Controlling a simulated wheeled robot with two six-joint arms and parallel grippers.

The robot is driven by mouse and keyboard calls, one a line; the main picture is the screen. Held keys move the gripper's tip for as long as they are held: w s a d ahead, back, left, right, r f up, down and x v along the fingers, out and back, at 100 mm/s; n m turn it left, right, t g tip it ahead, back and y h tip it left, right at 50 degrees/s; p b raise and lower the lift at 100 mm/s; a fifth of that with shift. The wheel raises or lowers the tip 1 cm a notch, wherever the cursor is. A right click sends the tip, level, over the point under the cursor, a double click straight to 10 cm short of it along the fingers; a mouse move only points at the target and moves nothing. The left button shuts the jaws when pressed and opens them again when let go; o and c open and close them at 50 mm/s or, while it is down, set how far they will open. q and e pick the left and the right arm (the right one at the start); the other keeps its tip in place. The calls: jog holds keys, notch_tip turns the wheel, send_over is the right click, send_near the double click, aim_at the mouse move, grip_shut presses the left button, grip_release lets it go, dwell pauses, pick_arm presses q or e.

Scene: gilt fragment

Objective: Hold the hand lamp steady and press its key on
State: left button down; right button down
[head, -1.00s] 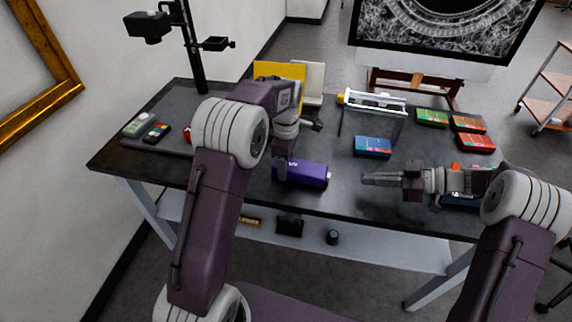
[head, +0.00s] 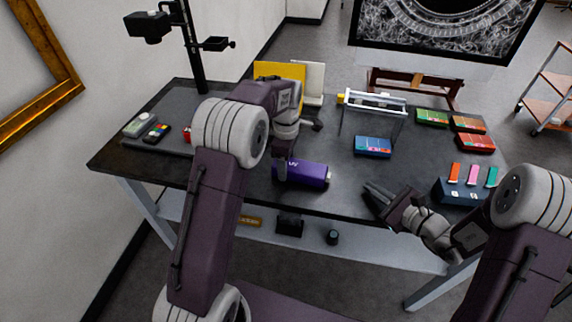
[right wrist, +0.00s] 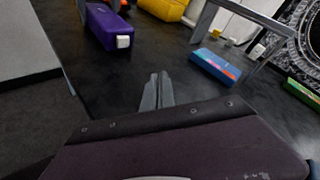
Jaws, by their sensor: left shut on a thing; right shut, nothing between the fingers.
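The purple hand lamp (head: 306,174) lies on the dark table near its front edge. It also shows at the upper left of the right wrist view (right wrist: 108,26), with a white key or cap (right wrist: 123,41) on its near end. My left gripper (head: 283,176) is shut on the lamp at its left end; its fingers are partly hidden by the arm. My right gripper (head: 374,197) is shut and empty over the front edge of the table, to the right of the lamp and apart from it. Its closed fingertips show in the right wrist view (right wrist: 159,78).
A blue box (head: 373,146) lies behind the right gripper, near a clear-walled frame (head: 375,102). A dark holder (head: 455,191) with coloured sticks stands at the right. Green and red boxes (head: 432,117) lie at the back right. The table between lamp and right gripper is clear.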

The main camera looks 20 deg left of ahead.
aim_at(338, 188)
jog(key=a, duration=0.8)
jog(key=shift+a, duration=0.4)
jog(key=shift+a, duration=0.1)
dwell(1.6)
jog(key=shift+s+a, duration=0.1)
jog(key=shift+a, duration=0.25)
jog(key=shift+d, duration=0.1)
dwell(0.3)
jog(key=shift+d, duration=3.4)
